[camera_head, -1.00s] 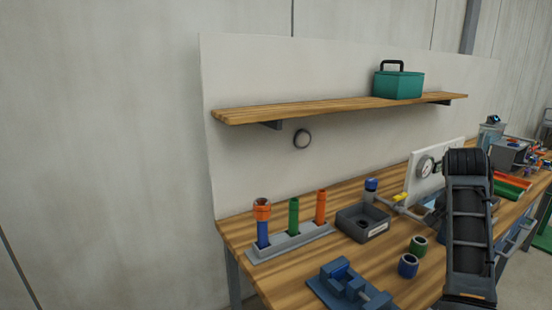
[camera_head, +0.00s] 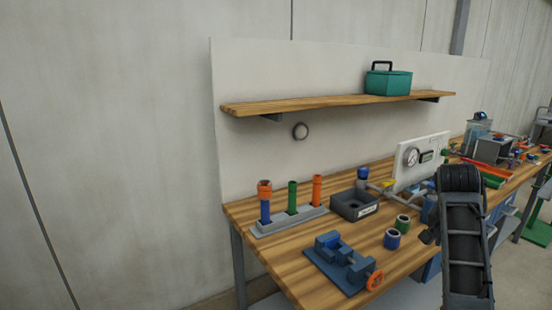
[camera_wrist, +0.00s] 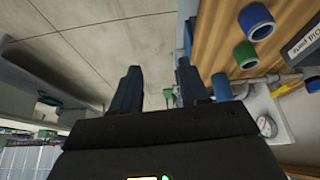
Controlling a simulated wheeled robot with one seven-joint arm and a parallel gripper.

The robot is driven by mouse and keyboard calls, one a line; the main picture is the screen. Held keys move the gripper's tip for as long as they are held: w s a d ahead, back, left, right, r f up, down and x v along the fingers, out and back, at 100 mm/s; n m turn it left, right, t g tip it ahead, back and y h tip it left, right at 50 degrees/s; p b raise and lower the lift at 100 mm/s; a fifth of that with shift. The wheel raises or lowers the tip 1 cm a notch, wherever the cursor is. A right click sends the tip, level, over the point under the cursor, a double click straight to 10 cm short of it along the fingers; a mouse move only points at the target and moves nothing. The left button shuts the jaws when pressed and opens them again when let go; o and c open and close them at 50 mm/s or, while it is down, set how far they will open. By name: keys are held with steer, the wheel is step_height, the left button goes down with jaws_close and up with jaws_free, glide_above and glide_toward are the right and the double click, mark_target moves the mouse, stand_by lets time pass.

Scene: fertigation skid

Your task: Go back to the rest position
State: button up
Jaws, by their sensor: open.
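My gripper (camera_wrist: 157,88) shows in the wrist view with its two dark fingers apart and nothing between them. It points past the bench edge, with the concrete floor (camera_wrist: 90,40) behind it. In the head view my arm stands at the right in front of the bench, and the fingers cannot be made out. A blue ring (camera_head: 392,239) and a green ring (camera_head: 403,224) stand on the wooden bench (camera_head: 290,262); in the wrist view the blue ring (camera_wrist: 256,22) and green ring (camera_wrist: 245,55) lie to the right of the fingers, apart from them.
A blue vise (camera_head: 340,262) sits at the bench's front. A grey rack (camera_head: 290,222) holds blue, green and orange tubes. A dark bin (camera_head: 354,205) and a gauge panel (camera_head: 420,160) stand behind. A teal box (camera_head: 388,82) is on the shelf (camera_head: 330,101). Floor at left is clear.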

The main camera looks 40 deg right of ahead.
steer(key=a+f+n+t+h, duration=0.1)
steer(key=a+f+n+t, duration=0.25)
steer(key=a+f, duration=0.45)
steer(key=a+f+n+t+h, duration=0.15)
steer(key=a+f+n, duration=0.4)
steer(key=a, duration=0.55)
steer(key=s+a+n+t+y, duration=0.1)
steer(key=s+a+n+t, duration=0.15)
steer(key=a, duration=0.45)
steer(key=s+a+n+t+y, duration=0.2)
steer(key=s+a+t, duration=0.1)
steer(key=a, duration=0.4)
steer(key=s+a+r+n+t+y, duration=0.4)
steer(key=s+a+r+n, duration=0.1)
steer(key=s+a+r, duration=0.7)
steer(key=shift+s+a+r, duration=0.15)
steer(key=shift+s+r, duration=0.45)
steer(key=shift+r, duration=0.1)
steer(key=shift+t+y, duration=0.25)
